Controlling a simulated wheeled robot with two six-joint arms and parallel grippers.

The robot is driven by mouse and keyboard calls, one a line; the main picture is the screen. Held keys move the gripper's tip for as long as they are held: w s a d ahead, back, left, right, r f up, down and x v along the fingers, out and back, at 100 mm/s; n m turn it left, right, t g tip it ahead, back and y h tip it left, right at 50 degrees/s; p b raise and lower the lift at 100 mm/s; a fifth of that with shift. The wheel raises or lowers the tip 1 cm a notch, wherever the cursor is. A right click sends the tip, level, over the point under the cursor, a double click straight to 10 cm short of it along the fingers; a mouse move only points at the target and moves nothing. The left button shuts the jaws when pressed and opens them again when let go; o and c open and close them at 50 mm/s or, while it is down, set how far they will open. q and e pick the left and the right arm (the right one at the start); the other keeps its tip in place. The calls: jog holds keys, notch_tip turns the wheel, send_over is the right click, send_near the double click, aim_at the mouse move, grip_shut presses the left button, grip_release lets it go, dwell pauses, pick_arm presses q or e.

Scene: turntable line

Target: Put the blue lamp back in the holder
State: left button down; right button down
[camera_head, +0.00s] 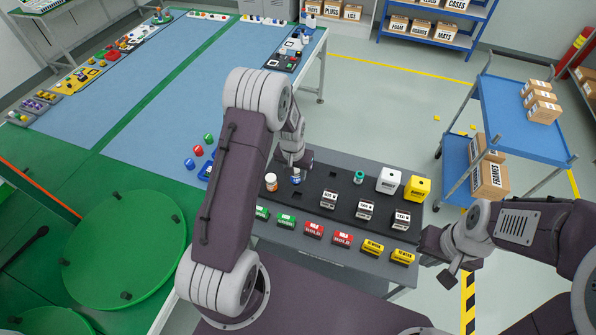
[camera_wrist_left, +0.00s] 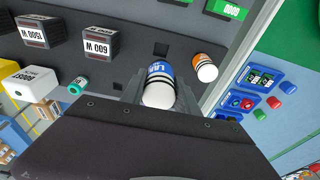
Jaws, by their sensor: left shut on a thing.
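The blue lamp (camera_wrist_left: 158,82), white with a blue band, is between the fingers of my left gripper (camera_wrist_left: 160,95) in the left wrist view. The left gripper is shut on it. In the head view the blue lamp (camera_head: 296,179) is small and partly covered by the left gripper (camera_head: 295,168), over the black holder tray (camera_head: 315,205). A square empty hole (camera_wrist_left: 161,48) shows near the blue lamp. My right gripper (camera_head: 436,245) is at the table's right side; its jaws are unclear.
White and yellow cubes (camera_head: 389,180) (camera_head: 417,188) and several labelled blocks (camera_head: 365,209) stand on the tray. Red, green and yellow blocks (camera_head: 343,238) line the front. A green turntable (camera_head: 125,250) lies left, a blue cart (camera_head: 515,125) right.

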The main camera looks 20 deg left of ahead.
aim_at(297, 185)
pick_arm(q)
jog(key=shift+w+d+f, duration=0.25)
jog(key=shift+d+f, duration=0.05)
jog(key=shift+s+a+f+b, duration=0.1)
jog(key=shift+f+b, duration=0.5)
jog(key=shift+b, duration=0.15)
notch_tip(297, 185, down, 6)
jog(key=b, duration=0.4)
jog(key=shift+r, duration=0.1)
jog(key=shift+b, duration=0.35)
jog(key=shift+a, duration=0.1)
jog(key=shift+s+f+b, duration=0.1)
jog(key=shift+f+b, duration=0.85)
jog(key=shift+f, duration=0.5)
jog(key=c, duration=0.8)
grip_release()
jog(key=shift+c, duration=0.2)
